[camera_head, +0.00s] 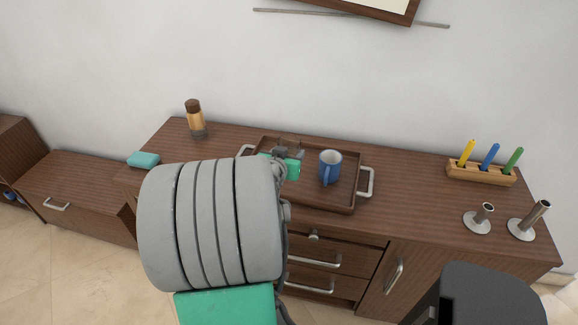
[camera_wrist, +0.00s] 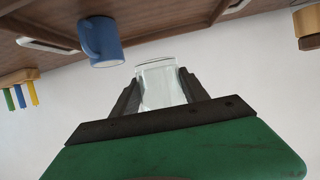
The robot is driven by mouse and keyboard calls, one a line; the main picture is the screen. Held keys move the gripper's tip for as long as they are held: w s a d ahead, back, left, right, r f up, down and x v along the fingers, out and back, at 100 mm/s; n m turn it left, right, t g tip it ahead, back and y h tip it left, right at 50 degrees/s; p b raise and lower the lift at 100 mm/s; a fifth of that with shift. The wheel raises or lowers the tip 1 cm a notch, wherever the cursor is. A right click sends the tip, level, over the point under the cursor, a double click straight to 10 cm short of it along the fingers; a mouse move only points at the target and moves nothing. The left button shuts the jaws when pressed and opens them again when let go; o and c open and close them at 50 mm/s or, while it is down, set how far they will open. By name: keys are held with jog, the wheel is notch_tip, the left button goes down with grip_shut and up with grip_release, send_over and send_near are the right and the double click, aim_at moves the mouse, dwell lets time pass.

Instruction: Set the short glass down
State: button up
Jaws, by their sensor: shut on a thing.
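The short glass (camera_wrist: 160,84) is clear and shows in the wrist view between the two dark fingers of my gripper (camera_wrist: 158,90). My gripper is shut on it. In the head view my gripper (camera_head: 290,152) is over the left part of the wooden tray (camera_head: 335,208), mostly hidden behind my arm. I cannot make out the glass in the head view. Whether the glass touches the tray cannot be told.
A blue mug (camera_head: 330,167) stands on the tray, right of my gripper. A brown-topped bottle (camera_head: 195,118) and a teal block (camera_head: 143,160) are to the left. A wooden holder with coloured sticks (camera_head: 481,172) and metal holders (camera_head: 478,219) are right. The sideboard (camera_head: 415,195) is clear between.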

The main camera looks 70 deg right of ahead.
jog(key=w+d+f, duration=0.4)
jog(key=w+d, duration=0.1)
jog(key=w+d+f, duration=0.2)
jog(key=f, duration=0.1)
jog(key=w+d+f, duration=0.1)
jog(key=f, duration=0.1)
jog(key=shift+d+p, duration=0.15)
jog(key=shift+p, duration=0.2)
notch_tip(320, 180, down, 3)
jog(key=shift+r+p, duration=0.2)
jog(key=shift+p, duration=0.15)
jog(key=shift+f+b, duration=0.35)
jog(key=shift+f, duration=0.05)
jog(key=o, duration=1.6)
jog(key=shift+r, duration=0.1)
jog(key=shift+c, duration=0.2)
